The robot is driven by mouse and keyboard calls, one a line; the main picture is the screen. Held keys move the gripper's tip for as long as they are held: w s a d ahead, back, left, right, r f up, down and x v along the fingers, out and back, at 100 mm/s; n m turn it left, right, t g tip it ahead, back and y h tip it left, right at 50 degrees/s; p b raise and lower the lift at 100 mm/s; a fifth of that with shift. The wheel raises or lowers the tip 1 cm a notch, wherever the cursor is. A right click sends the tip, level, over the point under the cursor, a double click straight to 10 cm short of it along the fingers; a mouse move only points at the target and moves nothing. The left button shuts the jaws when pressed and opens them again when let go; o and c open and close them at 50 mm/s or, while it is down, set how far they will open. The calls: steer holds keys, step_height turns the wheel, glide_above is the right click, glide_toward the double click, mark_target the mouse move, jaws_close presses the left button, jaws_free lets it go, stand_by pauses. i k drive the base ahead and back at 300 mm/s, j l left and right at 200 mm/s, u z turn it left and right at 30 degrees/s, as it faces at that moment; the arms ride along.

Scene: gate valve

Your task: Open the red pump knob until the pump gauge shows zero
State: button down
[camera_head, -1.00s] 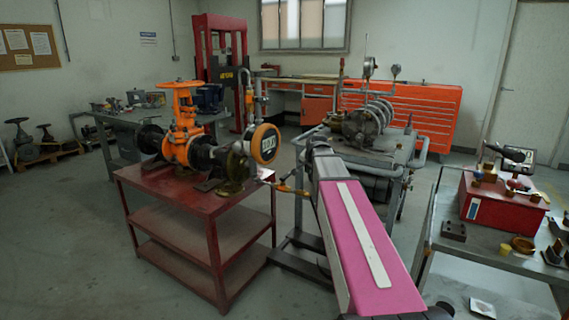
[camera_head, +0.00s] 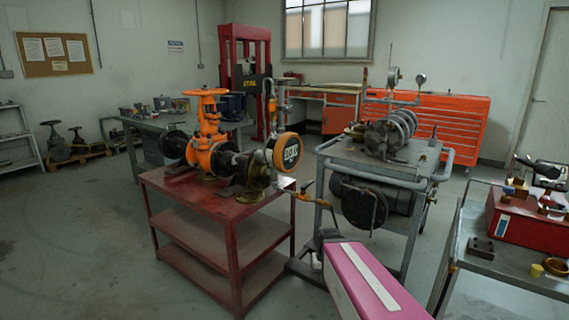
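A red box-shaped unit (camera_head: 525,224), perhaps the pump, stands on the grey cart at the right edge. Brass fittings and a small red part that may be the knob sit on top, too small to make out clearly. A dark tilted device (camera_head: 540,170) rises behind them; I cannot read any value on it. A round orange gauge with a dark face (camera_head: 287,152) is on the pipework of the red table, its reading also unclear. My pink arm link reaches in from the bottom, left of the red unit. I cannot make out my gripper.
The red table (camera_head: 235,208) carries an orange gate valve (camera_head: 205,135). A grey cart (camera_head: 385,170) with coiled pipes and small gauges stands behind my arm. The floor at left is clear.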

mark_target(546, 200)
steer(key=k, duration=0.45)
steer(key=z, duration=1.8)
steer(key=k+l, duration=0.15)
steer(key=l, duration=0.15)
steer(key=k+l, duration=0.1)
steer(key=l, duration=0.2)
steer(key=k+l, duration=0.15)
steer(key=l, duration=0.15)
steer(key=k+l, duration=0.15)
steer(key=l, duration=0.2)
